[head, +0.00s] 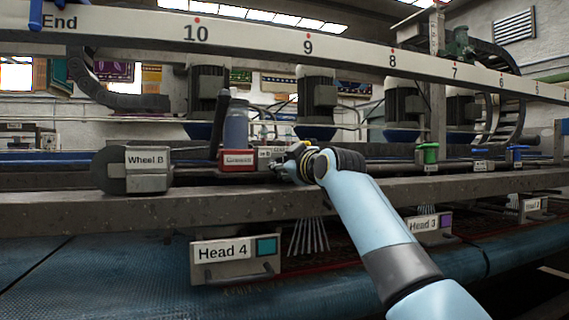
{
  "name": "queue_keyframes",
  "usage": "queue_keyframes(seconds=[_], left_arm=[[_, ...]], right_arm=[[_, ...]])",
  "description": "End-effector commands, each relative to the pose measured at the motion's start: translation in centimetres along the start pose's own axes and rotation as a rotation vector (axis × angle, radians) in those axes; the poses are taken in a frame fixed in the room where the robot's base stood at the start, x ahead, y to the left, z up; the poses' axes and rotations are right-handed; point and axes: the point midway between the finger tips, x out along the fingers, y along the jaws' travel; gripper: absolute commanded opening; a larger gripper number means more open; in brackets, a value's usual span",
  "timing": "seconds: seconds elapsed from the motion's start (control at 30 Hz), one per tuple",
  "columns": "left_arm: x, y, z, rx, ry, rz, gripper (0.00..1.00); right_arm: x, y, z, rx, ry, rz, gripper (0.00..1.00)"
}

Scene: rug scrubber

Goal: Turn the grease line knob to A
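My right gripper (284,166) is small in the middle of the head view, its arm coming in from the lower right. It is at the rail, just right of a red box (238,160) with a white label too small to read surely. Whether its fingers are open or shut on anything cannot be made out. A small white label (265,153) shows between the red box and the gripper. I cannot make out the grease line knob or a mark A; the gripper and wrist cover that part of the rail. My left gripper is not in view.
The Wheel B unit (146,170) is to the left. The Head 4 box (235,262) hangs below the beam (60,209).

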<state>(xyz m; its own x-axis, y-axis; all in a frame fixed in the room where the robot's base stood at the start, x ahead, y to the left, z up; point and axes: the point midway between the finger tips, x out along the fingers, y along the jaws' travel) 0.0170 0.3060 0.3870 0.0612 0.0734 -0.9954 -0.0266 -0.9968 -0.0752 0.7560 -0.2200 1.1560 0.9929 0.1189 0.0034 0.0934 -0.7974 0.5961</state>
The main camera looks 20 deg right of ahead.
Motion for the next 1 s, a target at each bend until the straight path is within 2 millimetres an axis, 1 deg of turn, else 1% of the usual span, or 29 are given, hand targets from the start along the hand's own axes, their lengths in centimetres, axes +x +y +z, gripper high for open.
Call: queue_keyframes(seconds=[0.27,0.8,1.0], left_arm=[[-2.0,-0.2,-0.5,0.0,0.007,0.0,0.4],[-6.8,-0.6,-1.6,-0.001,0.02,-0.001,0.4],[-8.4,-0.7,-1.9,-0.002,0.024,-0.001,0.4]], right_arm=[[0.0,0.1,-0.2,0.159,0.007,0.005,0.0],[0.0,0.0,-0.1,0.658,0.039,0.032,0.0],[0.0,-0.1,-0.1,0.815,0.05,0.041,0.0]])
